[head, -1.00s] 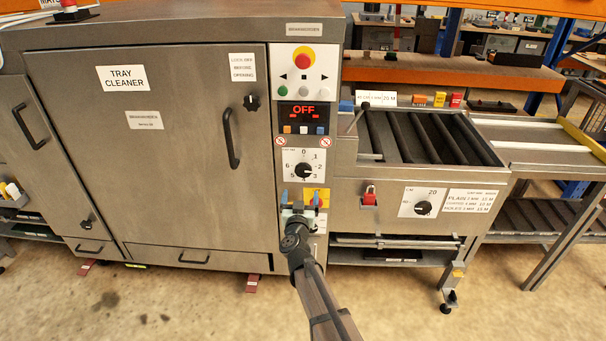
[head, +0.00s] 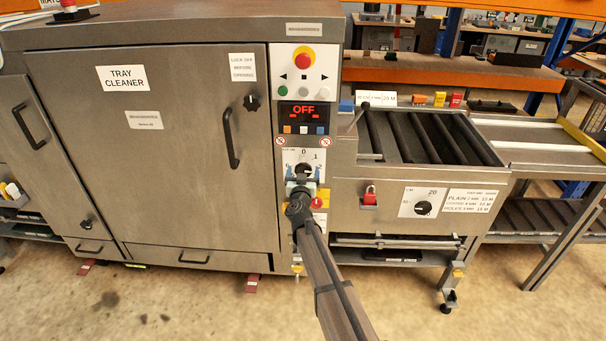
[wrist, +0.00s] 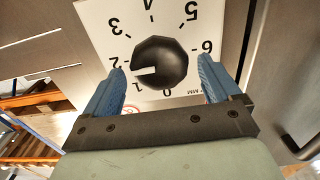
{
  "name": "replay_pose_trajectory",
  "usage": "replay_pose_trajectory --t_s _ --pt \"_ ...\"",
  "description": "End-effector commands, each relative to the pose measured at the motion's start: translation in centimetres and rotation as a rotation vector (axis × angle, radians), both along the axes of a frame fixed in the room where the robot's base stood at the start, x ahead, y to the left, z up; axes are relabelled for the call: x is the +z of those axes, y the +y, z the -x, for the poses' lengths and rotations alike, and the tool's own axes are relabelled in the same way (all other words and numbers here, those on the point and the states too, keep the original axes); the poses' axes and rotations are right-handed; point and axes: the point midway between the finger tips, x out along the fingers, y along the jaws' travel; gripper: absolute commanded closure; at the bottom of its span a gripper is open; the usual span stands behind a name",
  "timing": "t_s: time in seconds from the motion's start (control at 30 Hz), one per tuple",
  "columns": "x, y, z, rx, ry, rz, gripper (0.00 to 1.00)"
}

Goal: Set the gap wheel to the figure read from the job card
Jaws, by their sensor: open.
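The gap wheel is a black knob (wrist: 160,62) with a white pointer mark, on a white dial plate marked 0 to 6. In the upside-down wrist view its mark points left, near the figure 2. In the head view the knob (head: 303,169) is partly hidden by my gripper (head: 303,177). My gripper's blue fingers (wrist: 160,68) are open, one on each side of the knob, with visible space beside it. A white card (head: 376,98) with small print stands above the rollers. A printed gap table (head: 468,201) with material names is on the right-hand panel.
Above the dial are a display reading OFF (head: 304,111) and a red stop button (head: 303,56). The door handle (head: 231,138) is to the left.

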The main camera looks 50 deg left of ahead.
Motion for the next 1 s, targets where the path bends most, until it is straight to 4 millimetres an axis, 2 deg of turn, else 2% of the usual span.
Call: replay_pose_trajectory --t_s 0.2,0.77,1.0 --pt "0.01 0.00 0.00 0.000 0.000 0.000 0.10" --pt "0.01 -0.03 0.00 0.000 0.000 0.000 0.63" --pt "0.01 -0.05 -0.02 -0.001 0.016 -0.016 0.63"
